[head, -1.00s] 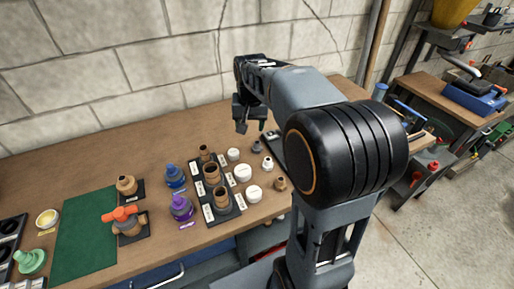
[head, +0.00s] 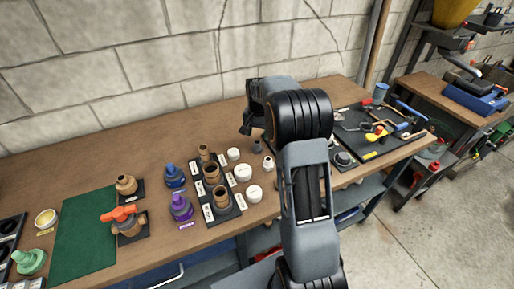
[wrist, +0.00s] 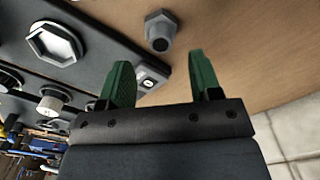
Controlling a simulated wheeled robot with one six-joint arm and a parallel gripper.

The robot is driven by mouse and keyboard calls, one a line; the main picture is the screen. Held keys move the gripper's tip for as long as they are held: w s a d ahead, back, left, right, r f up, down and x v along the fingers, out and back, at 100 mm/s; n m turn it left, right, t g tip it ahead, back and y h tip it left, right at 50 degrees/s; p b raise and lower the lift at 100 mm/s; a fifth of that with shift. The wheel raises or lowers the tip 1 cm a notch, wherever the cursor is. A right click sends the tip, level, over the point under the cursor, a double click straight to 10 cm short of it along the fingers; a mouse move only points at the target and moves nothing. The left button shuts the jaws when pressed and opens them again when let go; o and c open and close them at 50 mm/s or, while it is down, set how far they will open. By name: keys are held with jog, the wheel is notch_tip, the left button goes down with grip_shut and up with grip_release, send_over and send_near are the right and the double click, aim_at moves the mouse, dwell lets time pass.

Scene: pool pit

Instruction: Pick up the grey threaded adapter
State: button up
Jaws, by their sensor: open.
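The grey threaded adapter (wrist: 160,30), with a hexagonal collar and a dark bore, sits on the brown wooden bench, ahead of my fingers in the wrist view. In the head view it is the small grey piece (head: 257,147) just below my gripper. The adapter lies beyond the fingertips, roughly in line with the gap, and is not touched. In the head view the fingers (head: 246,130) are small and dark, so their height above the bench is unclear.
White caps (head: 243,172), a small white fitting (head: 268,162) and a black fitting tray (head: 207,203) stand nearby. The block wall is behind.

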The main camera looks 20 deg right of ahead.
aim_at(257, 142)
jog(key=shift+a+f+p, duration=0.1)
jog(key=shift+f+p, duration=0.3)
jog(key=shift+f, duration=2.4)
jog(key=c, duration=0.7)
jog(key=shift+r, duration=0.1)
